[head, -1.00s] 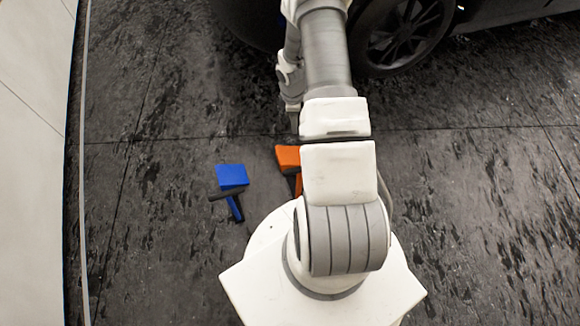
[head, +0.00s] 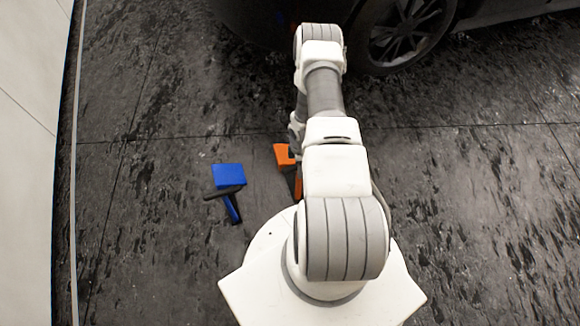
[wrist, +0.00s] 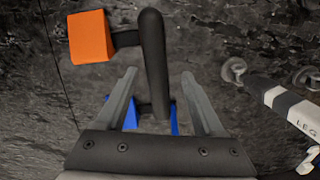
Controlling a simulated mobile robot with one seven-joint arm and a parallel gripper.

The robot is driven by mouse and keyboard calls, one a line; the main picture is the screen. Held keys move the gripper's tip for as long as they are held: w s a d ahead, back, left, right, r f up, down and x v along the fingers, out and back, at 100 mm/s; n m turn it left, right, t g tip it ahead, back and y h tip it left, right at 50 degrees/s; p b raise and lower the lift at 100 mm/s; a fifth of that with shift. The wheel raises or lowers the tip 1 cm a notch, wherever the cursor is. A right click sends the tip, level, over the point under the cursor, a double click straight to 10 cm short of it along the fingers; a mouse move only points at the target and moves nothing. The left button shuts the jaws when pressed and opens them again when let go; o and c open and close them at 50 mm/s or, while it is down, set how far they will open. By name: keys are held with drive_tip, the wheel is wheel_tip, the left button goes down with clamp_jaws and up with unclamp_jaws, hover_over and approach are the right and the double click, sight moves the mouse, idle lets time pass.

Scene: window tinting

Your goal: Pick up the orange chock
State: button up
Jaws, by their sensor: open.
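The orange chock (head: 283,154) lies on the dark floor in the head view, partly hidden by my arm. In the wrist view its orange block (wrist: 89,37) is at the upper left, joined by a short dark link to a black bar (wrist: 153,50). My gripper (wrist: 159,74) is open in the wrist view, with the black bar showing between its two grey fingers. Contact with the bar cannot be told. The head view does not show the fingers; my arm covers that area.
A blue chock (head: 229,176) with a black bar lies left of the orange one. Blue parts (wrist: 130,116) also show behind the fingers in the wrist view. A dark car with a wheel (head: 402,38) stands at the back. A pale wall (head: 30,120) is at left.

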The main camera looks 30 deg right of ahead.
wheel_tip(320, 180, down, 7)
drive_tip(key=b, duration=0.2)
drive_tip(key=shift+d+b, duration=0.2)
drive_tip(key=shift+b, duration=0.2)
drive_tip(key=shift+r, duration=0.1)
clamp_jaws()
idle(0.9)
drive_tip(key=shift+w+r, duration=0.1)
drive_tip(key=shift+w, duration=0.05)
